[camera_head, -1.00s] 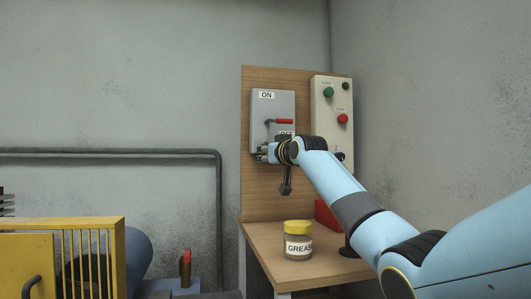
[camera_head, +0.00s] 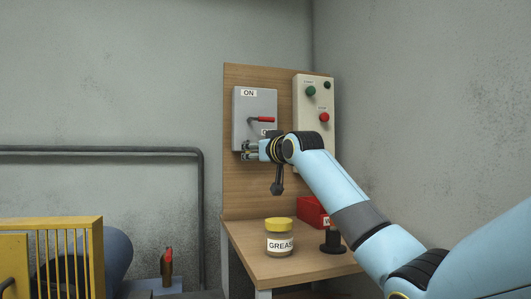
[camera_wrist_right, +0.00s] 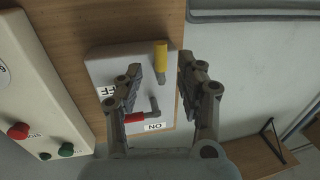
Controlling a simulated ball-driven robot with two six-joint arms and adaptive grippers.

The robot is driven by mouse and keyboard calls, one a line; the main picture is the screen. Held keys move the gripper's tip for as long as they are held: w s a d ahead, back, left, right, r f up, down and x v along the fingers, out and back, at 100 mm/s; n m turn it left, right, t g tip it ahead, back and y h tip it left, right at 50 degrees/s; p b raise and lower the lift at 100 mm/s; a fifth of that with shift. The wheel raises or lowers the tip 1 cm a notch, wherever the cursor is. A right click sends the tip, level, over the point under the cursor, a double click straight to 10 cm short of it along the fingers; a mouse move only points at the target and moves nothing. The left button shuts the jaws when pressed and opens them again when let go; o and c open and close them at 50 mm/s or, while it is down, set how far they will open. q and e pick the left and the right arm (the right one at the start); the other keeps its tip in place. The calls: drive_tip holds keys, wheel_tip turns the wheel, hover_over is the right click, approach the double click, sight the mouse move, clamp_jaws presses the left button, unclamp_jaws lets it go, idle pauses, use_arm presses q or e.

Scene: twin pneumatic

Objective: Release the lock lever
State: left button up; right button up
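The grey switch box (camera_head: 241,120) is on the wooden panel, marked ON at its top. Its red-handled lever (camera_head: 265,119) points right; it also shows in the right wrist view (camera_wrist_right: 134,118), where the box appears upside down. A yellow-handled lever (camera_wrist_right: 161,54) is at the box's OFF end; in the head view my right gripper hides that part. I cannot tell which of these is the lock lever. My right gripper (camera_wrist_right: 158,65) is open in front of the box, its fingers on either side of the yellow handle without visibly gripping it. My left gripper is not in view.
A pale control box (camera_head: 300,125) with green and red buttons is right of the switch box. A grease jar (camera_head: 280,240), a red box (camera_head: 313,212) and a dark upright object (camera_head: 331,242) are on the small table. A yellow barred guard (camera_head: 60,230) is lower left.

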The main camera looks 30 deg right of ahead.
drive_tip(key=s, duration=0.7)
drive_tip(key=shift+s+a, duration=0.15)
drive_tip(key=shift+a, duration=0.1)
